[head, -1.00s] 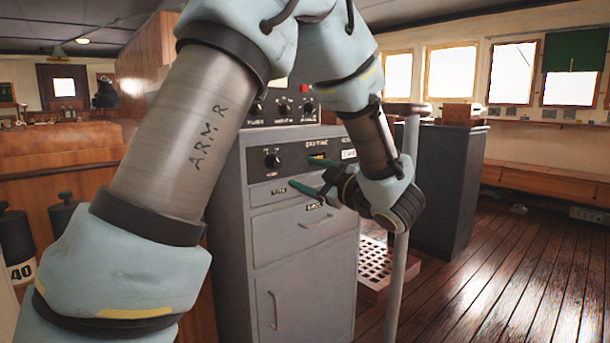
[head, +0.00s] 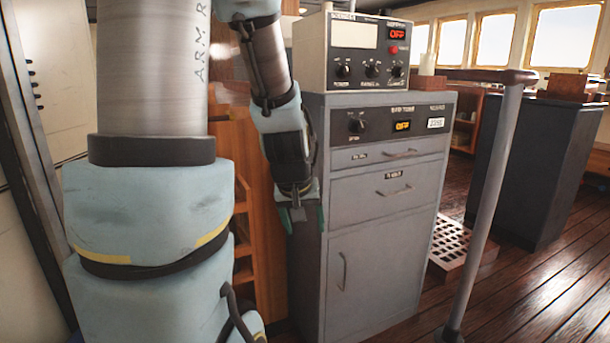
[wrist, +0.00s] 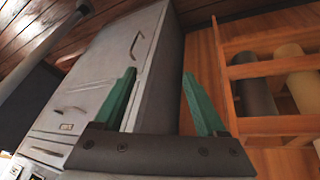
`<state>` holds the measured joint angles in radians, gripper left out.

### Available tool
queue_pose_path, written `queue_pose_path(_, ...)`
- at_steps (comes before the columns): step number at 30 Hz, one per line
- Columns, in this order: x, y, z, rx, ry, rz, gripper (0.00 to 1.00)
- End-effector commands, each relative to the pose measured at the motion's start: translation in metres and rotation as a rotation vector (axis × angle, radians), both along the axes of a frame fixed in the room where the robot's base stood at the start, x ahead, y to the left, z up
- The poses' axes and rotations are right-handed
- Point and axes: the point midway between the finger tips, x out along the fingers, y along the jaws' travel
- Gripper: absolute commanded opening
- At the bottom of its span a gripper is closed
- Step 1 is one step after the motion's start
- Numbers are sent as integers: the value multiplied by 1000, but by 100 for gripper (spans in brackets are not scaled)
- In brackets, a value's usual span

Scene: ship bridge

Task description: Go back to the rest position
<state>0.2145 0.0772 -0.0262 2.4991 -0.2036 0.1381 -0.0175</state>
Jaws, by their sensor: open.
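My gripper (head: 303,218) hangs pointing down at the left edge of the grey cabinet in the head view, with the arm folded above it. In the wrist view, the green fingers of my gripper (wrist: 158,100) are spread apart with nothing between them. The grey cabinet (head: 385,255) has drawers, a door and a panel with a knob and a lit OFF display. Its side and front also show in the wrist view (wrist: 105,75), beyond the fingers.
A control box (head: 365,55) with knobs, a red button and an OFF display stands on the cabinet. A grey pole (head: 487,200) rises to the right. A wooden rack (wrist: 265,70) with cylinders is beside the cabinet. Open plank floor (head: 535,285) lies at right.

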Motion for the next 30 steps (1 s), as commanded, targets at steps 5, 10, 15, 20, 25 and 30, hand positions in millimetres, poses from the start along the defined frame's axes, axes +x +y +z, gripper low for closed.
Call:
queue_pose_path(5, -59, 53, -14, 104, 207, -46, 74)
queue_pose_path(10, -77, 67, 16, 137, 270, -65, 74)
queue_pose_path(15, -76, 66, 52, 135, 269, -65, 74)
queue_pose_path(20, -76, 66, 98, 134, 268, -65, 74)
queue_pose_path(25, -76, 66, 150, 134, 268, -65, 74)
queue_pose_path(30, -76, 66, 192, 134, 268, -65, 74)
